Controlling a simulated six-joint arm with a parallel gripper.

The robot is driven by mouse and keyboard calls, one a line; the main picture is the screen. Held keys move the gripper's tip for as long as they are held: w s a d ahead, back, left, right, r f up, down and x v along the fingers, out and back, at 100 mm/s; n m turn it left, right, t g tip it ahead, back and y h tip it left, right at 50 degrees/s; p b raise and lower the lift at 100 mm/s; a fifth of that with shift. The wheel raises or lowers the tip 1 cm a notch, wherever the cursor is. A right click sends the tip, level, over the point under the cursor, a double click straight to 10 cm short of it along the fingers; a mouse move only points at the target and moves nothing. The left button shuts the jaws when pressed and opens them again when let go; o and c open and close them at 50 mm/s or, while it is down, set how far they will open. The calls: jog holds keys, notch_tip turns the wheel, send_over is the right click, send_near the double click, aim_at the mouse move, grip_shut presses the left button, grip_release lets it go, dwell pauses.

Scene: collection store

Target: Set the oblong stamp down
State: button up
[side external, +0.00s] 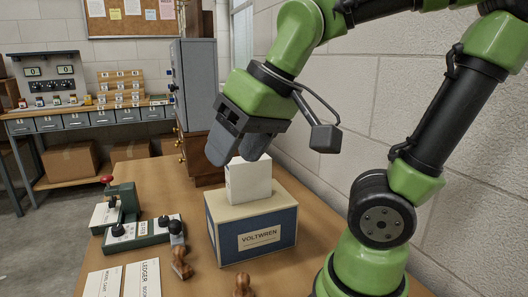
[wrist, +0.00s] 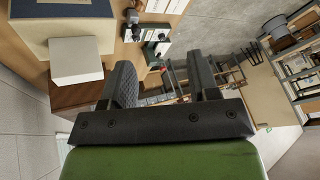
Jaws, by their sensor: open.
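My gripper (side external: 232,152) is open above the back of the table, by the white block on the box. In the wrist view my gripper (wrist: 162,80) shows its two fingers apart with nothing held between them. A wooden-handled stamp (side external: 180,263) stands on the table left of the box. Another wooden-handled stamp (side external: 243,286) is at the front, cut by the lower picture edge. I cannot tell which of them is the oblong stamp, as their bases are small or cut off.
A blue and cream box (side external: 227,240) marked VOLTWREN carries a white block (side external: 249,182) close to my gripper. A green device (side external: 142,234) and ledger cards (side external: 142,281) lie left. A grey cabinet (side external: 193,80) stands behind; a block wall is at right.

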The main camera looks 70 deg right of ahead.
jog(key=shift+m+t+y, duration=0.3)
jog(key=shift+m+t, duration=0.1)
jog(key=shift+t, duration=0.4)
jog(key=s, duration=0.4)
jog(key=shift+a+f, duration=0.1)
jog(key=shift+a, duration=0.2)
